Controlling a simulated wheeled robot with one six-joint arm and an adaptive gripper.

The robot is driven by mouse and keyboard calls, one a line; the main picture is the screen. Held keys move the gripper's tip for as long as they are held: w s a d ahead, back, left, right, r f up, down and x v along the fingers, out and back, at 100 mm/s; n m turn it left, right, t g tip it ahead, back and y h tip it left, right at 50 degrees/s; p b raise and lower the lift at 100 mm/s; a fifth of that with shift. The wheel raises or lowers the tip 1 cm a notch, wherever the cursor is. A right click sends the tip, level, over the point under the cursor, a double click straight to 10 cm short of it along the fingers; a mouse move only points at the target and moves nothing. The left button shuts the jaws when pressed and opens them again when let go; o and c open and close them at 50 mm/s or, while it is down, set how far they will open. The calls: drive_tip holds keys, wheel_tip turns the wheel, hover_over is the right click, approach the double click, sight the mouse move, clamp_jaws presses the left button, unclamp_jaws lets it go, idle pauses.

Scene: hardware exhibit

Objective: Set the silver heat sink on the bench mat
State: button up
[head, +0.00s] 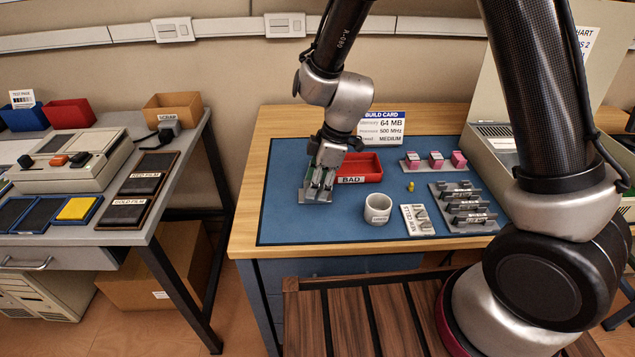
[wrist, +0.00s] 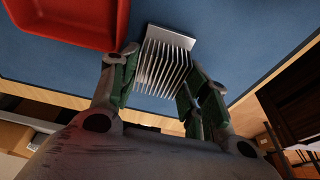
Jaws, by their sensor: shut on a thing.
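The silver heat sink (wrist: 165,62) is a finned block between the fingers of my gripper (wrist: 155,85) in the wrist view. In the head view my gripper (head: 320,182) points down over the left part of the blue bench mat (head: 300,228), shut on the heat sink (head: 316,197). The heat sink is at or just above the mat; I cannot tell whether it touches. Its upper part is partly hidden by the fingers.
A red bin (head: 362,168) marked BAD stands close to the right of my gripper. A white cup (head: 377,208), a small yellow piece (head: 410,186), a label plate (head: 417,220) and a rack of dark parts (head: 464,206) stand farther right. The mat's front left is clear.

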drive_tip(key=shift+f, duration=0.1)
drive_tip(key=o, duration=0.5)
drive_tip(key=v, duration=1.1)
drive_tip(key=s+d+r+m+t, duration=0.1)
drive_tip(key=s+d+r+m, duration=0.1)
drive_tip(key=d+r+m, duration=0.35)
drive_tip(key=s+d+r+m+t, duration=0.1)
drive_tip(key=s+d+r+m, duration=0.1)
drive_tip(key=d+r, duration=0.55)
drive_tip(key=s+d+r+m+t+h, duration=0.2)
drive_tip(key=s+d+r+m+h, duration=0.1)
drive_tip(key=s+d+m, duration=0.7)
drive_tip(key=s+d, duration=0.3)
drive_tip(key=d, duration=0.2)
drive_tip(key=shift+s+d+r, duration=0.25)
drive_tip(key=shift+d+r, duration=0.1)
drive_tip(key=shift+d, duration=0.05)
